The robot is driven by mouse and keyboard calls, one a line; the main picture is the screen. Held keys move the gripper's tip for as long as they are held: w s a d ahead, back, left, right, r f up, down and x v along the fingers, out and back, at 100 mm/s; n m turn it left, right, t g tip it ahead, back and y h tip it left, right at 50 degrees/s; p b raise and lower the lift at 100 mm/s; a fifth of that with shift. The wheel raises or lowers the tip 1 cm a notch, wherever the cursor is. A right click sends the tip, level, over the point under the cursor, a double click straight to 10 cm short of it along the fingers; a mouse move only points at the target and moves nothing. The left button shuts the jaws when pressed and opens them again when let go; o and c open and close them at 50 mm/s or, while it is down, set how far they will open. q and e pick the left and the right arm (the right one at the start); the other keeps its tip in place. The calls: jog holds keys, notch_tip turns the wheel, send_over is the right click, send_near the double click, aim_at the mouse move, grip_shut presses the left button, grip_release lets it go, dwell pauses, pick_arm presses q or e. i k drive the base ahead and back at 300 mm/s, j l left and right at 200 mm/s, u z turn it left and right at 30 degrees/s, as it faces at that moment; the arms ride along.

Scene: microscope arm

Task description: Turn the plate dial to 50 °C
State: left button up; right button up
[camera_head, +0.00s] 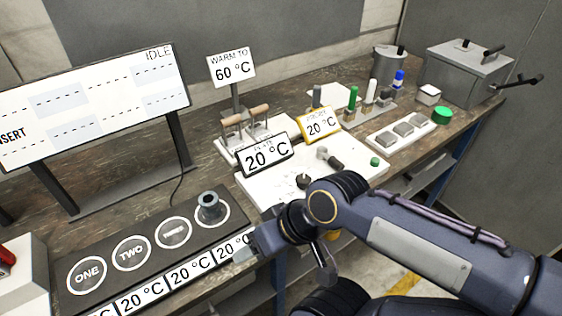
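The white plate unit (262,190) sits on the bench in the middle. Its black-framed display (265,155) reads 20 °C. A small dark knob with tick marks around it, apparently the plate dial (303,181), is on its top near my arm; its pointer is too small to read. My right arm reaches in from the right, and its wrist is just in front of the knob. The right gripper (270,243) is low at the unit's front left corner, apart from the knob. Its fingers are partly hidden, so its opening is unclear. My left gripper is out of view.
A yellow-framed display (320,124) reads 20 °C. A sign (231,67) reads WARM TO 60 °C. A dark panel (120,262) with round pads and a grey socket piece (209,207) lies left. A monitor (90,100) reads IDLE. Vials and a grey box (462,75) stand behind right.

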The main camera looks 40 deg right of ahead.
aim_at(303, 180)
jog(key=k+l+z, duration=0.1)
jog(key=z, duration=0.35)
jog(key=k+l+z, duration=0.1)
jog(key=l+z, duration=0.2)
jog(key=z, duration=0.15)
jog(key=l+z, duration=0.25)
jog(key=z, duration=0.15)
